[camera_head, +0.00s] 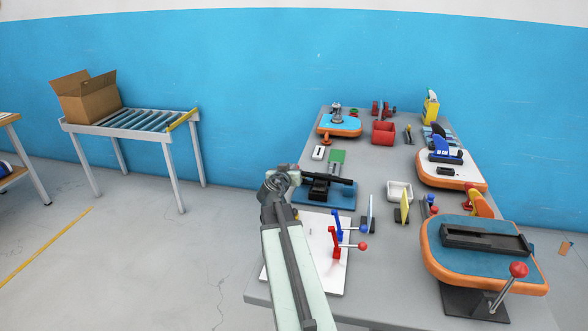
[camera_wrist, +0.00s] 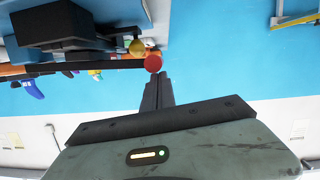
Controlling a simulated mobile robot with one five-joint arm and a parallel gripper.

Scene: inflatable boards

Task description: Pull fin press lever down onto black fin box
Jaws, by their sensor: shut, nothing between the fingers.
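The fin press stands on a blue base (camera_head: 335,197) at the table's left side. Its dark lever (camera_head: 328,179) stretches roughly level above the black fin box (camera_head: 318,191), with a gap between them. The wrist view looks upside down; there the lever (camera_wrist: 85,66) ends in a red knob (camera_wrist: 153,64), and the fin box (camera_wrist: 68,44) appears above it in the picture. My gripper (camera_wrist: 158,78) is shut and empty, its fingertips at the red knob; I cannot tell whether they touch. In the head view my wrist hides the knob and fingertips.
A white board (camera_head: 335,275) with blue and red clamps is right of my arm. Upright fins (camera_head: 404,207) and a white tray (camera_head: 399,188) stand to the right. An orange-edged board (camera_head: 450,268) with another red-knobbed lever is front right. Open floor lies left.

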